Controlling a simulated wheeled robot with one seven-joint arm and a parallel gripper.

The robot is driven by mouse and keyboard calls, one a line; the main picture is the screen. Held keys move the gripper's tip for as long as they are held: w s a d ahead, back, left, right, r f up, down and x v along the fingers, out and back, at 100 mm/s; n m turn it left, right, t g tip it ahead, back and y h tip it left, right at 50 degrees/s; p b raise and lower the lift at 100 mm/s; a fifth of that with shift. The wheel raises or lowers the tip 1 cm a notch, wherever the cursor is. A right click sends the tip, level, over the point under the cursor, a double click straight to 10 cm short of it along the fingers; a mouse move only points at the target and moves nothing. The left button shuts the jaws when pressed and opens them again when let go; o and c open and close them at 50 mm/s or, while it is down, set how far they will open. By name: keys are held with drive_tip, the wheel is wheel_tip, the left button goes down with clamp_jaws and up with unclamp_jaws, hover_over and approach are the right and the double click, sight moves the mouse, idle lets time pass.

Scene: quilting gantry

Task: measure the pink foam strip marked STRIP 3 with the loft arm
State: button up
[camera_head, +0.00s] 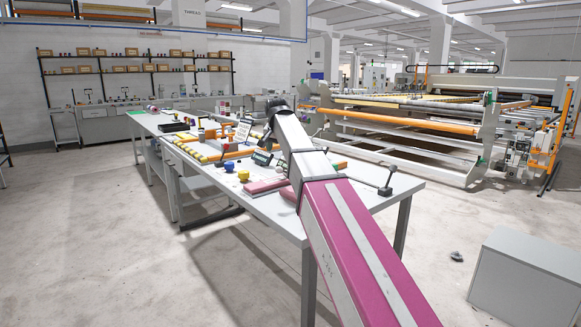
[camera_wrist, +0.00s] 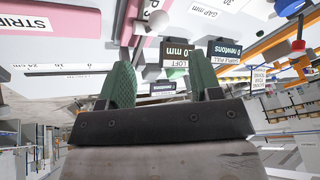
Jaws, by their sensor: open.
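In the wrist view, one pink strip (camera_wrist: 70,22) lies at the upper left, lettered "STRIP" with its number cut off. More pink (camera_wrist: 147,38) shows at top centre, beside lettering that seems to end in "P 3". A grey ball knob (camera_wrist: 158,20) overlaps it. In the head view, pink foam (camera_head: 266,186) lies on the bench. My gripper (camera_wrist: 162,82) is open and empty, green fingers apart; in the head view my arm hides it. The loft arm itself is unclear.
A second display (camera_wrist: 225,50) reads "0 newtons". A grey cabinet (camera_head: 525,280) stands at right. Floor left of the bench is clear.

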sight(279, 167)
drive_tip(key=x, duration=1.1)
drive_tip(key=shift+w+d, duration=0.1)
drive_tip(key=shift+d, duration=0.1)
